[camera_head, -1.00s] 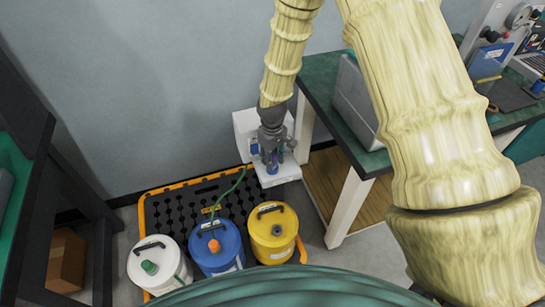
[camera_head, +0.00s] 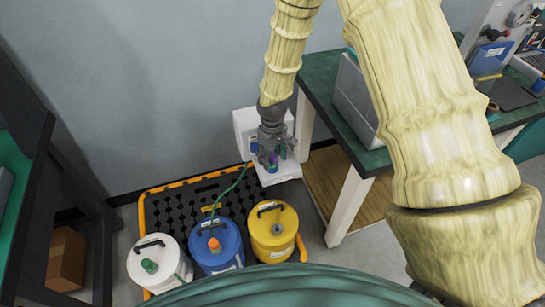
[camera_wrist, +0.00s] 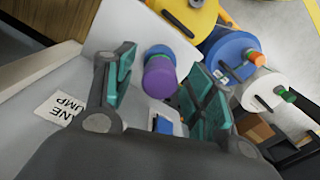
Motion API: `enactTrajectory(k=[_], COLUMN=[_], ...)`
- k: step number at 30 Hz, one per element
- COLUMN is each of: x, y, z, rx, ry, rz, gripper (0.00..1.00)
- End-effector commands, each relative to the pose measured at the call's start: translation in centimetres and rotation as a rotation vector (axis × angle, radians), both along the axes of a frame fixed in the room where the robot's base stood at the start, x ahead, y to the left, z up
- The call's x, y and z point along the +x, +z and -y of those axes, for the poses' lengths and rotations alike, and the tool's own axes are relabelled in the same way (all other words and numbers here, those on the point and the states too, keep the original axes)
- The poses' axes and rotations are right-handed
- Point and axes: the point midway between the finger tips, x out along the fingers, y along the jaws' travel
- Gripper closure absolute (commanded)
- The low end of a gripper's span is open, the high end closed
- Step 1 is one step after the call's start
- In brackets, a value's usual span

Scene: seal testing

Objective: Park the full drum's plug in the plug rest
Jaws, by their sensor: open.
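My gripper (camera_head: 272,150) is open above the white stand by the wall. In the wrist view its teal-padded fingers (camera_wrist: 158,88) are spread on either side of a purple plug-like piece (camera_wrist: 160,80), without visible contact. A green band and a blue round part (camera_wrist: 158,52) show just beyond the purple piece; I cannot tell whether they are joined to it. The purple piece also shows under the fingers in the head view (camera_head: 273,160). The yellow drum (camera_head: 272,238), blue drum (camera_head: 215,251) with an orange cap, and white drum (camera_head: 158,262) with a green cap stand in a row.
The white stand (camera_head: 285,173) carries a label (camera_wrist: 62,108), partly readable as "PUMP". The drums stand on a black, orange-edged pallet (camera_head: 170,207). A green-topped bench (camera_head: 322,88) is close on the right.

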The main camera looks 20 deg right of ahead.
Motion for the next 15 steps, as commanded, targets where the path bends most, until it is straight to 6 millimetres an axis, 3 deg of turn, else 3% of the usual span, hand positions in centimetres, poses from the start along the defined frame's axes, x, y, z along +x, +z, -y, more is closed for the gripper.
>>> enactTrajectory(k=[15], x=[0.1], y=[7.7], z=[0.0], rx=[0.001], ry=[-0.001], rz=[0.003], gripper=[0.45])
